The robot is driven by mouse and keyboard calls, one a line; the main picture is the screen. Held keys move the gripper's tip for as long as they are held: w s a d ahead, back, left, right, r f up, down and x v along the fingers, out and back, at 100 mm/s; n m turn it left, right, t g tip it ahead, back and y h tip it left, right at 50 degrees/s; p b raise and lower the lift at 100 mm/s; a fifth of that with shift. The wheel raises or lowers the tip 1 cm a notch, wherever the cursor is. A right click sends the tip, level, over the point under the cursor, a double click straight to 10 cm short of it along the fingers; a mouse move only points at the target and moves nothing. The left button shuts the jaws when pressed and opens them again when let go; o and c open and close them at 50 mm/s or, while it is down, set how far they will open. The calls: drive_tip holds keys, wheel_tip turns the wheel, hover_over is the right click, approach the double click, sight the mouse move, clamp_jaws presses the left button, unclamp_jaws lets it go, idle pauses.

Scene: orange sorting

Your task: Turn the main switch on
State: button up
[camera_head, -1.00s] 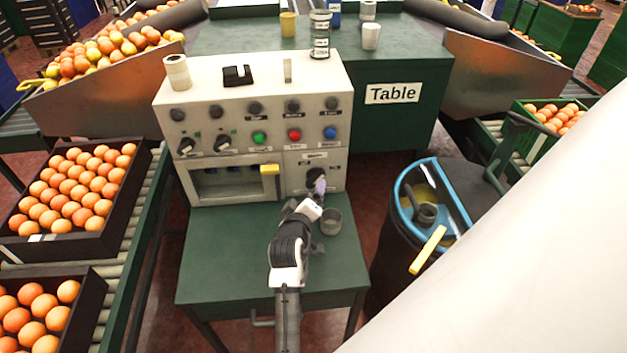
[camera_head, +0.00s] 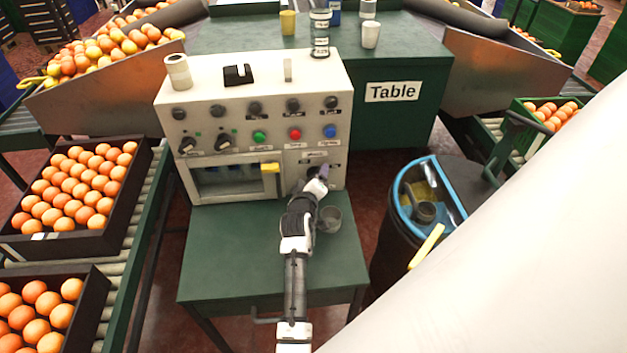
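The control panel (camera_head: 222,115) is a cream box with rows of black knobs and green, red and blue buttons, standing on a green stand. At its lower right is a section with small labels, where a dark rotary switch (camera_head: 311,173) is mostly hidden behind my gripper. I take this to be the main switch, but its label is too small to read. My gripper (camera_head: 321,174) is at that switch, against or just in front of it. I cannot tell whether its fingers are around the knob or which way the knob points.
A grey cup (camera_head: 329,220) stands on the green stand (camera_head: 228,255) beside my arm. A yellow handle (camera_head: 270,168) sticks out left of the switch. A dark bin with a blue rim (camera_head: 398,194) stands to the right. Orange crates (camera_head: 137,190) line the left conveyor.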

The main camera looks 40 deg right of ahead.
drive_tip(key=c, duration=0.7)
drive_tip(key=shift+o, duration=0.2)
drive_tip(key=shift+r, duration=0.1)
drive_tip(key=shift+s+d+m+t+y+p, duration=0.15)
drive_tip(key=shift+m+t+y+p, duration=0.15)
drive_tip(key=shift+m+y+p, duration=1.35)
drive_tip(key=shift+m+h, duration=0.25)
drive_tip(key=shift+m, duration=0.4)
drive_tip(key=o, duration=1)
